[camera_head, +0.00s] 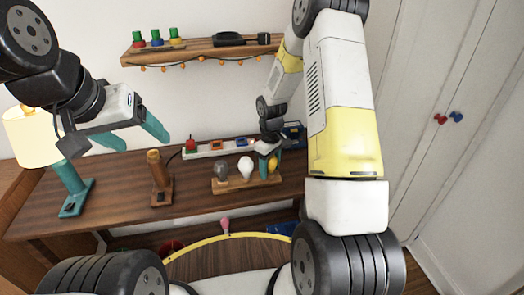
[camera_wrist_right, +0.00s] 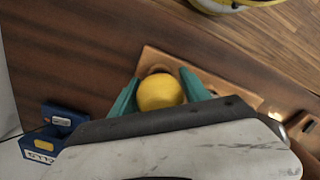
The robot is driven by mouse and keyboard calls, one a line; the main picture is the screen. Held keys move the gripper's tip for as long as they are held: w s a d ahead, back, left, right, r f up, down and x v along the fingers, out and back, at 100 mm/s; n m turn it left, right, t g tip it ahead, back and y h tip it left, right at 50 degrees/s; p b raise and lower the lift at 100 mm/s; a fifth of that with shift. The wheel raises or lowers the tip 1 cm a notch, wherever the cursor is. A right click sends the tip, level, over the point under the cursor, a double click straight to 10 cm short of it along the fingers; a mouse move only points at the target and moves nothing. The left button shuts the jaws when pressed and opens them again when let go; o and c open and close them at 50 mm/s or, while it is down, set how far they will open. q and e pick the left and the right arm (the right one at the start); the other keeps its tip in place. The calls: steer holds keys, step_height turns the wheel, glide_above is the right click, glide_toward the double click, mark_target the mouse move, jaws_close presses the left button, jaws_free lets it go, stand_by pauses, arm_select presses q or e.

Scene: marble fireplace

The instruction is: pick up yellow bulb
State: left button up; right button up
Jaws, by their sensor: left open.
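The yellow bulb (camera_head: 272,164) is at the right end of a small wooden holder (camera_head: 234,186) on the desk, beside a white bulb (camera_head: 246,168) and a dark grey bulb (camera_head: 222,170). My right gripper (camera_head: 268,160) is down over it. In the right wrist view the yellow bulb (camera_wrist_right: 160,93) lies between the two teal fingers of my right gripper (camera_wrist_right: 160,82), very close to both. I cannot tell whether they press on it. My left gripper (camera_head: 140,132) is open and empty, raised above the left part of the desk.
A lit lamp (camera_head: 72,188) with a teal base and a wooden stand (camera_head: 159,178) are on the desk's left. A white strip (camera_head: 217,147) with coloured parts lies behind the holder. A shelf (camera_head: 200,50) hangs above. The desk (camera_head: 120,205) is bare between lamp and stand.

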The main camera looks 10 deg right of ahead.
steer(key=c, duration=0.9)
steer(key=shift+r, duration=0.1)
